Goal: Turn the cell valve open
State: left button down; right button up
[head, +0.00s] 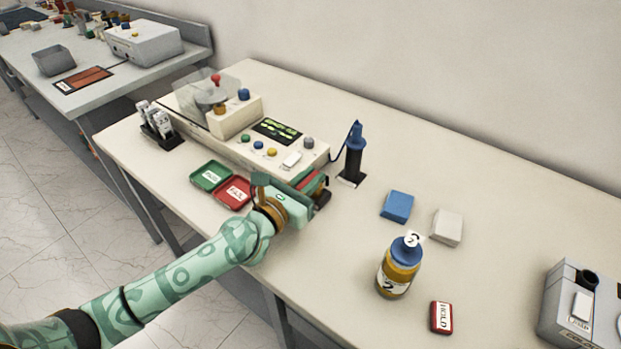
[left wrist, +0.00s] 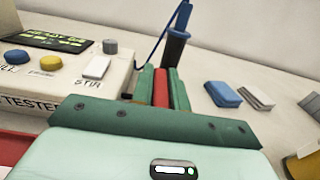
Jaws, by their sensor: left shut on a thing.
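The pale tester (head: 238,133) stands at the table's back left. A red knob (head: 215,79) sits on top near its clear cover, and an amber knob (head: 219,109) and a blue knob (head: 244,94) show lower; I cannot tell which is the cell valve. My left gripper (head: 312,187) is beside the tester's front right corner, away from these knobs. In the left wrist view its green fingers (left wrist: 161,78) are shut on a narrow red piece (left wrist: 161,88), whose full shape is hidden. My right gripper is not in view.
A green tray (head: 204,183) and a red tray (head: 224,196) lie before the tester. A blue-handled probe (head: 356,142) stands behind my gripper. Blue and white blocks, an amber bottle (head: 398,276) and a red HOLD block (head: 441,311) stand right.

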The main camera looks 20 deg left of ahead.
pick_arm(q)
jog(key=c, duration=1.4)
grip_release()
jog(key=shift+s, duration=0.1)
jog(key=shift+s+a, duration=0.15)
jog(key=shift+s, duration=0.15)
jog(key=b+v, duration=0.1)
jog(key=v, duration=1.3)
jog(key=shift+s+a+f, duration=0.1)
jog(key=shift+s+f, duration=0.05)
jog(key=shift+s, duration=0.15)
jog(key=shift+s+a+b, duration=0.15)
jog(key=shift+s+b, duration=0.15)
jog(key=shift+s, duration=0.1)
